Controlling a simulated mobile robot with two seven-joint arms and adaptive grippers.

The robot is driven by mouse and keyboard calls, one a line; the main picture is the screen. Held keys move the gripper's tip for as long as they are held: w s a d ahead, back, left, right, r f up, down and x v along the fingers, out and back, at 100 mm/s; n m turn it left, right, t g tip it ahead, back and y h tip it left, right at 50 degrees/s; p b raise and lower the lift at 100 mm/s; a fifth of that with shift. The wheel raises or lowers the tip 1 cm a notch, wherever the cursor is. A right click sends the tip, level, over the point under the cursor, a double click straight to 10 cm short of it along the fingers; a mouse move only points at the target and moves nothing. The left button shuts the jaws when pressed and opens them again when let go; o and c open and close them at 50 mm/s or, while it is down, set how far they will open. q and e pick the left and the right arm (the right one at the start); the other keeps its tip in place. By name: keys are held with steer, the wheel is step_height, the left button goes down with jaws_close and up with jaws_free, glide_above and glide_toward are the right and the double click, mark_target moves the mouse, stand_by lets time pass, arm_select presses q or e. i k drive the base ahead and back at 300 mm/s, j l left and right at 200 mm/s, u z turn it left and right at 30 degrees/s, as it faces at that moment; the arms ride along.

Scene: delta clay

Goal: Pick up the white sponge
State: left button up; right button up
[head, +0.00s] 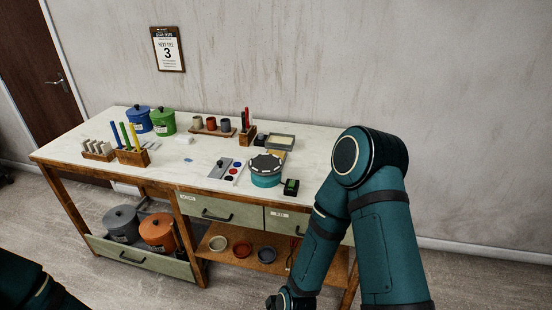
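A small white block (183,140), which looks like the white sponge, lies on the worktop just right of the green pot. It is too small to make out in detail. Both my grippers are out of the picture. My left arm shows only as a dark part at the bottom left corner. My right arm is bent at the right, in front of the table's right end, and its lower end runs to the bottom edge. Neither arm touches the white block.
The worktop (75,147) holds a blue pot (138,119), a green pot (162,122), a wooden holder with colored sticks (132,157), a rack of cups (211,128) and a teal turntable (266,173). Drawers (216,210) and shelves lie below. The worktop around the white block is fairly clear.

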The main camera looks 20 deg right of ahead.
mark_target(182, 139)
steer(key=z, duration=0.55)
steer(key=i+j+z, duration=0.1)
steer(key=z, duration=0.25)
steer(key=i+j+z, duration=0.1)
steer(key=j+z, duration=0.45)
steer(key=z, duration=0.15)
steer(key=j+z, duration=0.4)
steer(key=j, duration=0.6)
steer(key=i, duration=0.05)
